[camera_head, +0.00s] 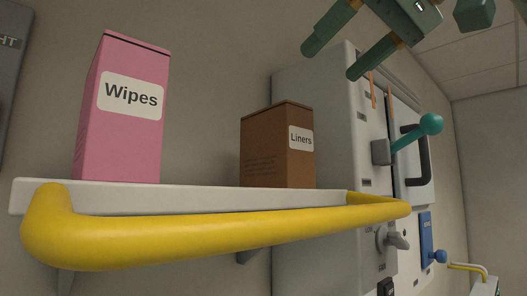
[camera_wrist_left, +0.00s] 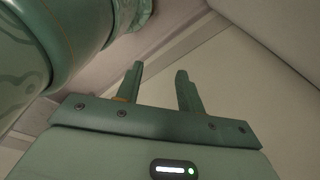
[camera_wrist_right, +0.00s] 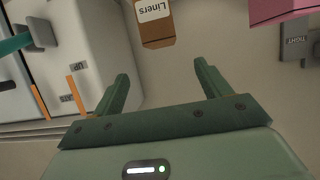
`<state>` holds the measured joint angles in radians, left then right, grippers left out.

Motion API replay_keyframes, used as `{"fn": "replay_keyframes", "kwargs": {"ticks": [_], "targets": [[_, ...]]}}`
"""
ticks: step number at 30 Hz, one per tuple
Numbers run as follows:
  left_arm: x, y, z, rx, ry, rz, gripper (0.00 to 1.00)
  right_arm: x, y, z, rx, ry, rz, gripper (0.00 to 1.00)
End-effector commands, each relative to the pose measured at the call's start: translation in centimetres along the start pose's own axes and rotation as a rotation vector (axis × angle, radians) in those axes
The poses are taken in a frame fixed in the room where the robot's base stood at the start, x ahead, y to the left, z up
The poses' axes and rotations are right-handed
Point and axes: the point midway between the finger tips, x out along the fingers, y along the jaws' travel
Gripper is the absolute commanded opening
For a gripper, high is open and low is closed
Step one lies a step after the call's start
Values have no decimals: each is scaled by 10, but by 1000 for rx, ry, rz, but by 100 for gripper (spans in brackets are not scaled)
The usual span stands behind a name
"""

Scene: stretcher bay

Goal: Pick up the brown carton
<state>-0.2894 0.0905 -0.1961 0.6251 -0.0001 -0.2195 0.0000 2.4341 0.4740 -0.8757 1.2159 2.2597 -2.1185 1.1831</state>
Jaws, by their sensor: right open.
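The brown carton (camera_head: 265,150), with a white "Liners" label, stands upright on a white shelf (camera_head: 190,198) behind a yellow rail (camera_head: 230,230). It also shows in the right wrist view (camera_wrist_right: 157,32), at the top between and beyond the fingers. My right gripper (camera_head: 340,55) is at the top of the head view, open and empty, above and to the right of the carton and apart from it. It also shows in the right wrist view (camera_wrist_right: 160,85). My left gripper (camera_wrist_left: 158,80) shows only in the left wrist view, with its fingers apart and nothing between them.
A pink "Wipes" carton (camera_head: 122,115) stands on the shelf left of the brown carton, with a gap between them. A grey cabinet (camera_head: 315,110) with a teal-knobbed lever (camera_head: 430,124) and a dark handle stands to the right. The yellow rail runs along the shelf's front.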

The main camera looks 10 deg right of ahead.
Motion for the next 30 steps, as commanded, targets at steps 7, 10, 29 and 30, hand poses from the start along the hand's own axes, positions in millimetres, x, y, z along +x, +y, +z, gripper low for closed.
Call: {"fn": "replay_keyframes", "kwargs": {"ticks": [7,10,29,30], "targets": [[-16,22,18,0,-31,29,38,62,0,-1,1,-5,-2,76],[-19,21,14,0,-27,29,38,79,0,-1,0,-3,-2,76],[-44,9,2,-2,-10,14,38,144,-4,1,1,-1,0,76],[-44,9,2,-2,-10,14,38,144,-4,1,1,-1,0,76]]}}
